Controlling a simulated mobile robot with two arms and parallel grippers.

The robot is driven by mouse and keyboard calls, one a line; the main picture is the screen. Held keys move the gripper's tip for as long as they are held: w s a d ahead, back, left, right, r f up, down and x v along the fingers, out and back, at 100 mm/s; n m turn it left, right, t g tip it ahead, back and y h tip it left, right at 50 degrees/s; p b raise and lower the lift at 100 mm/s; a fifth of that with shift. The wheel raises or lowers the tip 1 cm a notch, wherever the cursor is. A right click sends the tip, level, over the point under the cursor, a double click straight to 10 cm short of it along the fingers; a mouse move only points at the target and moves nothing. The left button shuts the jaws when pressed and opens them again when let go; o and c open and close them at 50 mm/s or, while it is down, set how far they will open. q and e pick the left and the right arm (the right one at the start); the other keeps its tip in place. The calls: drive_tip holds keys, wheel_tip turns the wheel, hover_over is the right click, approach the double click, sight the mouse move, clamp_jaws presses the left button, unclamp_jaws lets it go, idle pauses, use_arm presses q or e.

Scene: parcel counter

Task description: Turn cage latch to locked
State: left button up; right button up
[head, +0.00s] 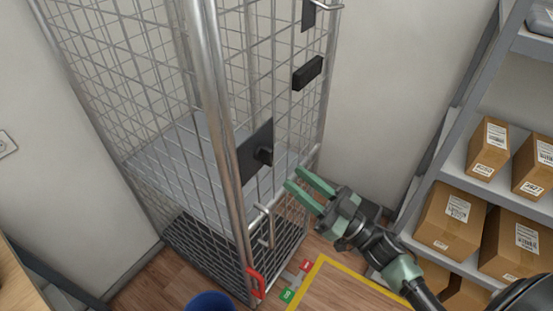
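A wire roll cage (212,120) stands against the wall. A red handle (258,283) hangs at its lower front corner. Beside the handle are a red label (305,265) and a green label (287,295) on a grey plate; their marks are too small to read. A dark plate with a black knob (263,156) is on the cage side. I cannot tell for sure which fitting is the latch. My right gripper (293,178) is open and empty, right of the cage, above and apart from the red handle. My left gripper is out of view.
A shelf rack (452,110) with several cardboard boxes (451,218) stands at the right. A yellow-bordered floor area (340,285) lies in front of it. A blue round object (210,303) shows at the bottom edge. A metal rod (268,228) sticks out from the cage's lower side.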

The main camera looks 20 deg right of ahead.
sight(272, 159)
drive_tip(key=p+x, duration=0.2)
drive_tip(key=x, duration=0.3)
drive_tip(key=shift+w+a+r, duration=0.15)
drive_tip(key=shift+w+r, duration=0.05)
drive_tip(key=shift+w, duration=0.1)
drive_tip(key=shift+w+a+r, duration=0.1)
drive_tip(key=shift+w+a, duration=0.3)
drive_tip(key=shift+w, duration=0.15)
clamp_jaws()
